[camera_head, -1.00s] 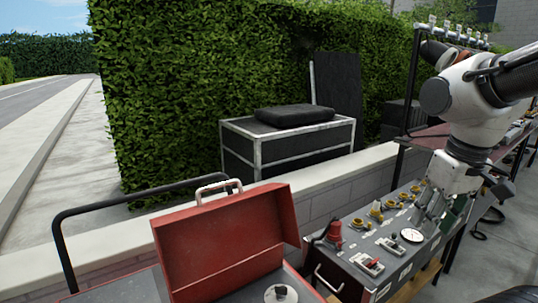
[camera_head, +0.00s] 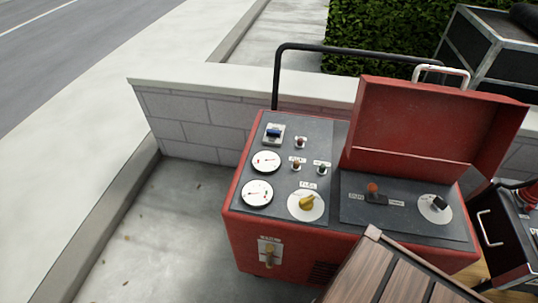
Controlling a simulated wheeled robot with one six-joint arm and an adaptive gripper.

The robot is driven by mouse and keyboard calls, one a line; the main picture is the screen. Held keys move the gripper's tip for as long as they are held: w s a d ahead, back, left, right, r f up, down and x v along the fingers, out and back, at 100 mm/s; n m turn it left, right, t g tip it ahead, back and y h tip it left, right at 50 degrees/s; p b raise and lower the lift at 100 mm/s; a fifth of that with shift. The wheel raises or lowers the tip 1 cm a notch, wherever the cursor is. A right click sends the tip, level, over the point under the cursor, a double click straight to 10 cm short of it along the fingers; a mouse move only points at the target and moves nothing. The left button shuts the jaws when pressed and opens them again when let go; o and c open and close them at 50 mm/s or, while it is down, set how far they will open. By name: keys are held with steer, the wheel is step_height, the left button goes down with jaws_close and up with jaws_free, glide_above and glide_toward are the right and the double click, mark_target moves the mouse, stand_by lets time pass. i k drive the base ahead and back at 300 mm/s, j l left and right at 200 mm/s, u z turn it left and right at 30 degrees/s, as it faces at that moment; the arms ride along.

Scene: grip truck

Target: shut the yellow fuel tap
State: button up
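The yellow fuel tap (camera_head: 307,202) sits on a round white dial under a FUEL label. It is on the dark top panel (camera_head: 318,138) of the red machine, near its front edge. The tap's pointer looks slanted toward the upper right; the dial markings are too small to read. My gripper is not in view now, so its state and distance from the tap are hidden.
Two gauges (camera_head: 265,162) and small switches share the panel. The raised red lid (camera_head: 430,125) stands to the right, beside a red-topped lever (camera_head: 373,190) and a black knob (camera_head: 438,203). A wooden slatted surface (camera_head: 385,275) is in front. Pavement at left is clear.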

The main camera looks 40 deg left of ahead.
mark_target(306, 203)
steer(key=u, duration=1.55)
steer(key=k+u, duration=0.5)
